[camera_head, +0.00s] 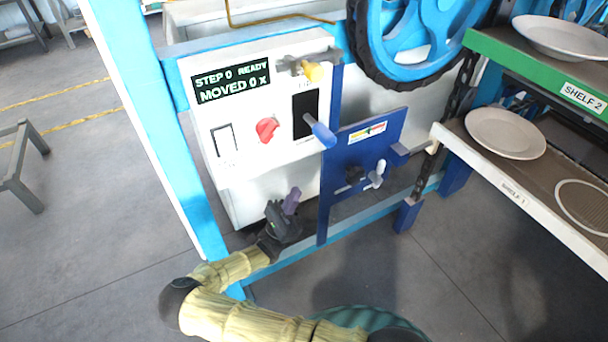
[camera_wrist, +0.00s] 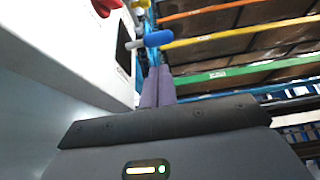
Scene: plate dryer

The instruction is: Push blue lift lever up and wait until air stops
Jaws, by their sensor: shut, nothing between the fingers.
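The blue lift lever (camera_head: 322,133) sticks out from a dark vertical slot (camera_head: 306,112) on the right of the white control panel (camera_head: 240,130). Its rounded blue handle also shows in the wrist view (camera_wrist: 157,39), beyond my fingertips. My gripper (camera_head: 293,194) is below the panel, lower and a little left of the lever, pointing up. Its purple fingers (camera_wrist: 158,72) are together and empty, apart from the lever. The panel's dark display (camera_head: 232,83) reads "STEP 0 READY" and "MOVED 0 X".
A red knob (camera_head: 267,129), a yellow handle (camera_head: 313,71) and a white switch (camera_head: 224,139) are on the panel. A blue plate (camera_head: 345,190) with small knobs stands right of my gripper. Shelves with plates (camera_head: 505,133) are at right. A large blue wheel (camera_head: 410,40) is above.

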